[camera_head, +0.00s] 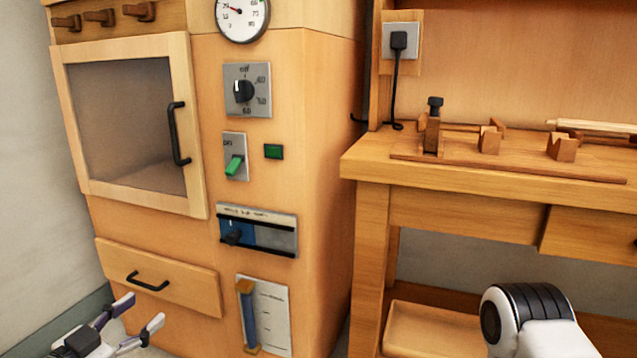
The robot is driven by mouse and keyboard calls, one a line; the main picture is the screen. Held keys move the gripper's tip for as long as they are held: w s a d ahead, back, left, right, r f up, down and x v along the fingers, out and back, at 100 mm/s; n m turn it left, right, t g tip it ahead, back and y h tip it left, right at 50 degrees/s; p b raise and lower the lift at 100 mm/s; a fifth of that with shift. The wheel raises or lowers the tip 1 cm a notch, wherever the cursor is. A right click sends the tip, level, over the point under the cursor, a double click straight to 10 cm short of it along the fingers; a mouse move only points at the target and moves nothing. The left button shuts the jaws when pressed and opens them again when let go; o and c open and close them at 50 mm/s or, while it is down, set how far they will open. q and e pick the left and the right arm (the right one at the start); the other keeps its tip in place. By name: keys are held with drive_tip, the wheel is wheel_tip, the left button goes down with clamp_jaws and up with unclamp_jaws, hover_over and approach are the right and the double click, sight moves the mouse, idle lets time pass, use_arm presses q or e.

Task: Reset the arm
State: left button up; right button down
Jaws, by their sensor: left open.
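My left gripper (138,314) is low at the left, in front of the wooden cabinet (315,130) and near its bottom drawer (170,275). Its two fingers are spread apart, with nothing between them. The rest of the left arm is cut off by the bottom edge of the picture. A white and black link of my right arm shows at the lower right, in front of the workbench (368,240). My right gripper is not in the picture.
The cabinet has a glazed door with a black handle (178,135), a gauge (241,14), a dial (243,90), a green switch (234,164) and a slider panel (257,230). A wooden fixture (490,140) stands on the bench top. A plug (398,41) with a cord is above.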

use_arm(q)
drive_tip(key=s+d+r+m+g+y+p, duration=0.1)
drive_tip(key=s+d+r+g+p, duration=0.25)
drive_tip(key=p, duration=1.15)
drive_tip(key=s+d+r+g+p, duration=0.1)
drive_tip(key=s+d+g+p, duration=0.35)
drive_tip(key=p, duration=1.05)
drive_tip(key=s+a+n+g+y+p, duration=0.1)
drive_tip(key=s+n+g+p, duration=0.3)
drive_tip(key=s, duration=0.5)
drive_tip(key=s+a+r+n+g+y+p, duration=0.1)
drive_tip(key=s+n+g+y+p, duration=0.3)
drive_tip(key=s+p, duration=0.5)
drive_tip(key=shift+s+a+n+g, duration=0.35)
drive_tip(key=shift+a+n, duration=0.25)
drive_tip(key=shift+a, duration=0.15)
